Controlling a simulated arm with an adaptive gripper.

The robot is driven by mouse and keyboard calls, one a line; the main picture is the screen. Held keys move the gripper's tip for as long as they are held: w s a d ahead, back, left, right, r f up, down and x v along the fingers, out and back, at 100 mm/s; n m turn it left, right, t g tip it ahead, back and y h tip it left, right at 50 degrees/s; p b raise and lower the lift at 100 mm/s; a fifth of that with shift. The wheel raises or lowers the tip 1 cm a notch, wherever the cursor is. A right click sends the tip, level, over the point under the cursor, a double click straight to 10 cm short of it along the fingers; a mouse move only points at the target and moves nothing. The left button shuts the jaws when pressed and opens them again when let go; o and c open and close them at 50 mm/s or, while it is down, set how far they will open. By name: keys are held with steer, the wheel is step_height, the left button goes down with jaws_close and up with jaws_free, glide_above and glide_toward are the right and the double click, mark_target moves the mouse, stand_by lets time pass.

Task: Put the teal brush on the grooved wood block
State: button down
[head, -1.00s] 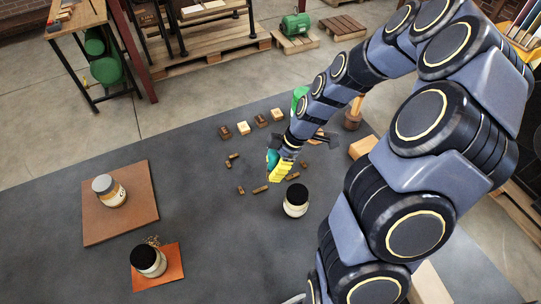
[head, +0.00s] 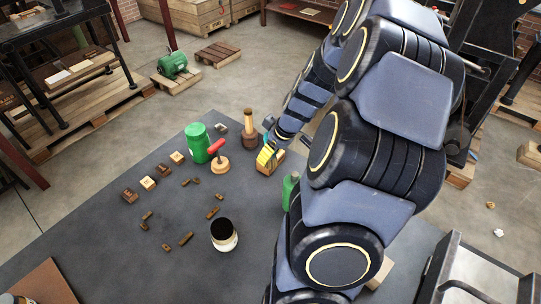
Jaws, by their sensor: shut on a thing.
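My gripper (head: 266,159), with yellow fingers, is at the right of the dark table. It is shut on the teal brush (head: 268,123), of which only small teal parts show beside the gripper. A wood block (head: 276,165) lies directly below and behind the fingers. Its grooves are too small to make out. The fingers overlap the block in the picture, and I cannot tell whether the brush touches it.
A green bottle (head: 288,190) is close to my arm.

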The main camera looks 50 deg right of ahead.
steer(key=shift+s+d+m, duration=0.1)
steer(key=shift+d+m, duration=0.2)
steer(key=shift+d, duration=0.25)
steer(key=w+d+f, duration=0.2)
steer(key=d+f, duration=0.1)
steer(key=w+d+f, duration=0.6)
steer(key=d, duration=0.1)
steer(key=shift+w+d+f, duration=0.1)
steer(key=shift+w+f, duration=0.05)
steer(key=shift+w, duration=0.1)
steer(key=shift+w+d+f, duration=0.1)
steer(key=shift+f, duration=0.15)
step_height(320, 180, down, 3)
steer(key=shift+f, duration=0.1)
steer(key=c, duration=0.9)
jaws_free()
steer(key=shift+o, duration=0.2)
